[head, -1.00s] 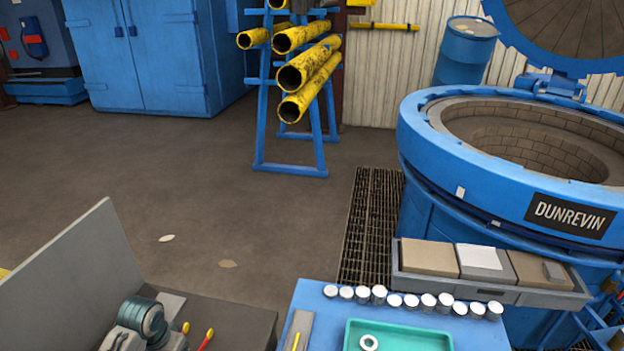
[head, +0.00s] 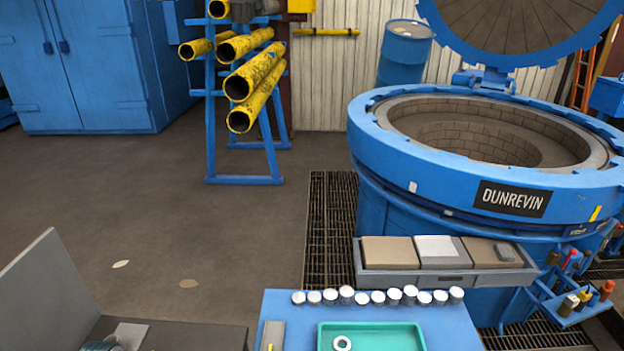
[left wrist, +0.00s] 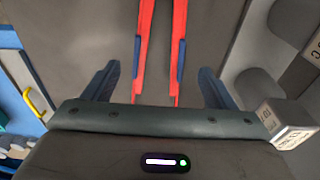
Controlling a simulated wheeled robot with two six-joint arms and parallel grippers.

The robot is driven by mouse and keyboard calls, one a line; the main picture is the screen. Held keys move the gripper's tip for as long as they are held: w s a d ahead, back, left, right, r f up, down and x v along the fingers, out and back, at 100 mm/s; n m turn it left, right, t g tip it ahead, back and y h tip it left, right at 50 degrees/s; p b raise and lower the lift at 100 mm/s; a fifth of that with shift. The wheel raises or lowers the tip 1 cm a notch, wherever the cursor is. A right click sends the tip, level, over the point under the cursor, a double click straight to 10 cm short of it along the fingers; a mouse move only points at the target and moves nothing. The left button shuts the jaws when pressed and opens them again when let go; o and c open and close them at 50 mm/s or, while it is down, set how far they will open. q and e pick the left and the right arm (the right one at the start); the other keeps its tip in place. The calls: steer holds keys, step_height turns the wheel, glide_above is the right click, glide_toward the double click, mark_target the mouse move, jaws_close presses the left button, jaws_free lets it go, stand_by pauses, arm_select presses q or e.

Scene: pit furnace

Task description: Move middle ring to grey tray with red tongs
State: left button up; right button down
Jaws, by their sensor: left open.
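In the left wrist view my left gripper (left wrist: 158,70) is open, with its two dark blue fingers spread apart. The red tongs (left wrist: 146,35), two long red arms with blue pads, lie between and ahead of the fingers over a dark grey surface. The fingers look apart from them. In the head view a pale ring (head: 342,343) lies in a teal tray (head: 371,325) at the bottom edge; other rings are not seen. A grey tray (head: 445,281) with brown and white slabs is by the furnace. My right gripper is out of view.
A blue table (head: 283,303) holds a row of small white-topped cylinders (head: 378,298). The open round furnace (head: 500,190) stands behind. A grey upright panel (head: 40,290) borders the dark bench at left. In the wrist view a lettered metal block (left wrist: 285,122) stands right of the gripper.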

arm_select(q)
step_height(320, 180, down, 4)
steer(key=shift+w+d+r+b, duration=0.15)
steer(key=shift+r+b, duration=0.1)
steer(key=shift+b, duration=0.25)
steer(key=shift+w+f, duration=0.1)
steer(key=shift+f, duration=0.45)
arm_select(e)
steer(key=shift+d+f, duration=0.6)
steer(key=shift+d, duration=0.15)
arm_select(q)
steer(key=c, duration=0.7)
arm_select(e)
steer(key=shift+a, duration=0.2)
arm_select(q)
steer(key=shift+r, duration=0.4)
step_height(320, 180, up, 2)
steer(key=shift+r+p, duration=0.25)
steer(key=shift+p, duration=0.4)
step_height(320, 180, up, 9)
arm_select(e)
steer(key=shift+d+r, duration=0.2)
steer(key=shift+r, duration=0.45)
